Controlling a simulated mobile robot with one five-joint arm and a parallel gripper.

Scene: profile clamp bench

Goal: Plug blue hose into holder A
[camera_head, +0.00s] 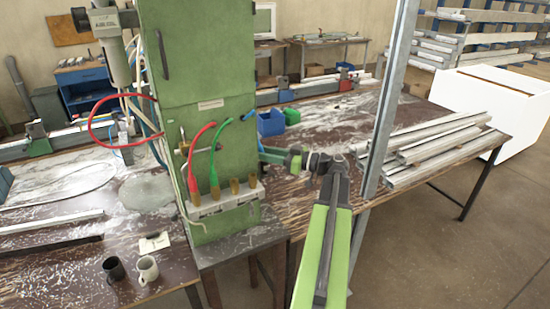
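A holder strip (225,202) sits low on the green cabinet's front, with several brass-coloured sockets in a row. A red hose (190,160) and a green hose (213,158) curve down to its two left positions. The two right sockets show no hose. No readable letter marks holder A. A short blue piece (250,115), possibly part of the blue hose, shows at the cabinet's right edge; the rest is hidden or out of view. My gripper (268,154) is beside the cabinet's right edge, right of the strip. Its fingers are too small and partly hidden to tell their state.
The green cabinet (200,75) stands left of my arm. A grey metal post (388,110) rises close on the right. Metal profiles (435,150) lie on the right bench. Two mugs (147,268) stand at lower left.

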